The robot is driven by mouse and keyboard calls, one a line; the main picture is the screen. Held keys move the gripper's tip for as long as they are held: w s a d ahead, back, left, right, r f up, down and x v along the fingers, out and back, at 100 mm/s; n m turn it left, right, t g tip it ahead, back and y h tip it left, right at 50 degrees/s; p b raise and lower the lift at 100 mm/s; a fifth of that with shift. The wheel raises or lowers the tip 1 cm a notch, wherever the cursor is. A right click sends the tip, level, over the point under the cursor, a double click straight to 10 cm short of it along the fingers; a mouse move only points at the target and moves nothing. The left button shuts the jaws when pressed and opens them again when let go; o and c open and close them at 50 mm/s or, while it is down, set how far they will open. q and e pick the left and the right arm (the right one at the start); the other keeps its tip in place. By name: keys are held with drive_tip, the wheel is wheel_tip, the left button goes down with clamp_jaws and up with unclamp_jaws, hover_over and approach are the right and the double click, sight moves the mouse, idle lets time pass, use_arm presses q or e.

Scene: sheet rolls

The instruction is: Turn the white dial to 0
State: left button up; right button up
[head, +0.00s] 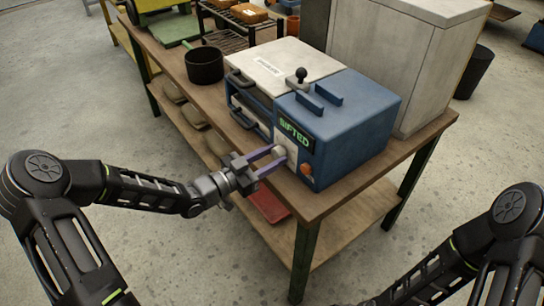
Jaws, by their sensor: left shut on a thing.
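The white dial (279,151) is on the front of a blue and white machine (345,112) on the workbench. It is small, and its marks cannot be read from here. My left gripper (280,155) reaches in from the left with its two purple fingers shut on the dial, one on each side. The fingers partly hide the dial. A green lit display (295,134) above it shows letters like "SIFTED". An orange-red knob (306,170) sits to the right of the dial. My right arm shows at the lower right, but its gripper is out of view.
The machine has dark handles (241,118) on its left front. A black pot (204,65) stands left of it, and a large grey cabinet (400,60) behind it. A red tray (268,205) lies on the lower shelf. The floor before the bench is clear.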

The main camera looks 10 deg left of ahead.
use_arm(q)
clamp_jaws()
drive_tip(key=shift+n, duration=0.4)
drive_tip(key=n+p, duration=0.1)
drive_tip(key=n, duration=0.4)
drive_tip(key=shift+r, duration=0.1)
drive_tip(key=n+p, duration=0.2)
drive_tip(key=n, duration=0.4)
idle(0.3)
drive_tip(key=o, duration=1.1)
unclamp_jaws()
drive_tip(key=shift+o, duration=0.2)
